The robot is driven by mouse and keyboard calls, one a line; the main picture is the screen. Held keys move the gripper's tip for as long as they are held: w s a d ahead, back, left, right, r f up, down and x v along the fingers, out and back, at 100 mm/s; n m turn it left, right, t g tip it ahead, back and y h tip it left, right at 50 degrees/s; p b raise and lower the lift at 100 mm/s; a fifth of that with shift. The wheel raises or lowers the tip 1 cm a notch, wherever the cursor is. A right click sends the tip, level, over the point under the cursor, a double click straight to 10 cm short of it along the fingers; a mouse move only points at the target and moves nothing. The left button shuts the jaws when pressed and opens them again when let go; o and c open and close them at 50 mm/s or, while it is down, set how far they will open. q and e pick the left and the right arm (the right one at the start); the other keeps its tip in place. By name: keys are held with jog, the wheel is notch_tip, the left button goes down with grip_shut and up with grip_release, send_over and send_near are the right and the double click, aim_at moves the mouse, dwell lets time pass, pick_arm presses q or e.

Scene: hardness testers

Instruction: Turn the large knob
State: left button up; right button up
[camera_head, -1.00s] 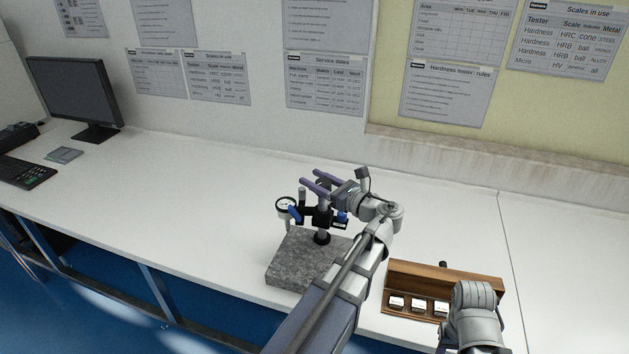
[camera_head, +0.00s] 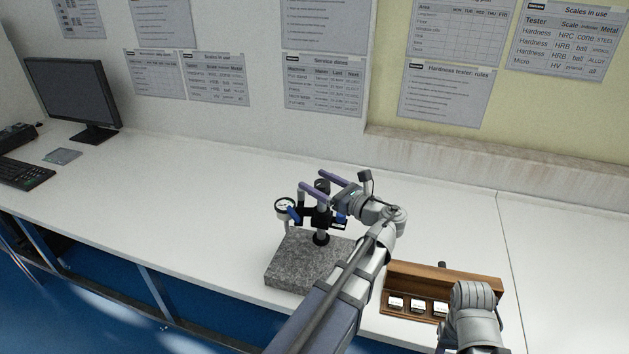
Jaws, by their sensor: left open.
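A comparator stand with a speckled grey granite base (camera_head: 300,262) stands on the white bench. Its upright column carries a black clamp (camera_head: 318,216), a round dial gauge (camera_head: 284,208) and blue knobs, one beside the gauge (camera_head: 294,214) and one on the right (camera_head: 341,218). I cannot tell for sure which knob is the large one. My left gripper (camera_head: 322,186) is open above the clamp, its two purple fingers pointing left on either side of the dark column top. Contact cannot be made out. My arm hides part of the stand's right side. My right gripper's fingers are out of view.
A wooden case (camera_head: 442,282) with small labelled blocks lies right of the stand, partly behind my right arm. A monitor (camera_head: 72,95) and keyboard (camera_head: 22,173) stand far left. The bench between them and the stand is mostly clear. A wall rises behind.

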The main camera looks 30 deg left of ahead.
aim_at(328, 188)
pick_arm(q)
jog(key=d, duration=0.3)
jog(key=s+d, duration=0.1)
jog(key=d, duration=0.2)
jog(key=shift+s+d, duration=0.15)
jog(key=shift+d, duration=0.1)
jog(key=s+d+f+n+g+h+p, duration=0.1)
jog(key=s+d+f+n+h+p, duration=0.5)
jog(key=d+f+n+h, duration=0.4)
jog(key=s+d+f+n+g+h, duration=0.1)
jog(key=s+d+n+h, duration=0.1)
jog(key=d, duration=0.3)
jog(key=s+d+f+n+h, duration=0.2)
jog(key=s+d, duration=0.2)
jog(key=d, duration=0.1)
jog(key=s+d+f+n+g+h+p, duration=0.1)
jog(key=s+d+f+n+h, duration=0.1)
jog(key=d, duration=0.3)
jog(key=shift+s+g, duration=0.3)
jog(key=shift+s, duration=0.2)
jog(key=shift+d, duration=0.1)
jog(key=shift+c, duration=0.4)
